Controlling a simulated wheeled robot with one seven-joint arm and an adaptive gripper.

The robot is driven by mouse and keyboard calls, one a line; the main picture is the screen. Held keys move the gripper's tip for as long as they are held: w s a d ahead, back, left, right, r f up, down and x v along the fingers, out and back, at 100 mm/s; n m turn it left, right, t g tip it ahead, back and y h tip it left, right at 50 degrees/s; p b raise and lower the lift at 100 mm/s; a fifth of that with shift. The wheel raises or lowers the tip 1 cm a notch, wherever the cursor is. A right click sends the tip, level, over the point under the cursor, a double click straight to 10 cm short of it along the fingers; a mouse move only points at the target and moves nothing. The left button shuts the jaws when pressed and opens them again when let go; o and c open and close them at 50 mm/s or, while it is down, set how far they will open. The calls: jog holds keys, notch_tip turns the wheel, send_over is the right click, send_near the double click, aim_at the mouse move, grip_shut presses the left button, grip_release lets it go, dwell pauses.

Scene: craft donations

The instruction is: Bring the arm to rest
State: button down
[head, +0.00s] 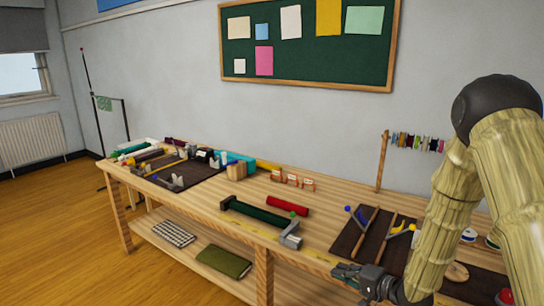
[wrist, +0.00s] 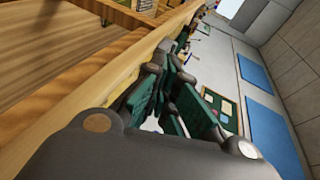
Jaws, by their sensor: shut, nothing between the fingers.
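My arm (head: 455,200) comes in from the right of the head view and bends down towards the table's front edge. My gripper (head: 352,272) is at its lower end, beside the front edge of the wooden table (head: 215,205), pointing left. The gripper also shows in the wrist view (wrist: 178,62), where its dark and green fingers are together with nothing between them. Whether it touches the table edge I cannot tell.
A dark mat (head: 345,240) with sticks lies just behind my gripper. A dark green roll (head: 262,213) and a red roll (head: 288,206) lie at mid-table. A folded green cloth (head: 223,261) is on the lower shelf. The floor (head: 60,230) at left is clear.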

jog(key=s+f+n+g+h, duration=0.35)
jog(key=s+f+h, duration=0.25)
jog(key=s+f, duration=1.5)
jog(key=s+f+n+g+h, duration=0.1)
jog(key=s+f+n+g, duration=0.1)
jog(key=s, duration=1)
jog(key=s+d+f+n+g+h, duration=0.1)
jog(key=s+f+g, duration=0.4)
jog(key=s, duration=0.7)
jog(key=shift+s+d+f+n+h, duration=0.2)
jog(key=shift+f+n+h, duration=0.25)
jog(key=shift+n+h, duration=0.4)
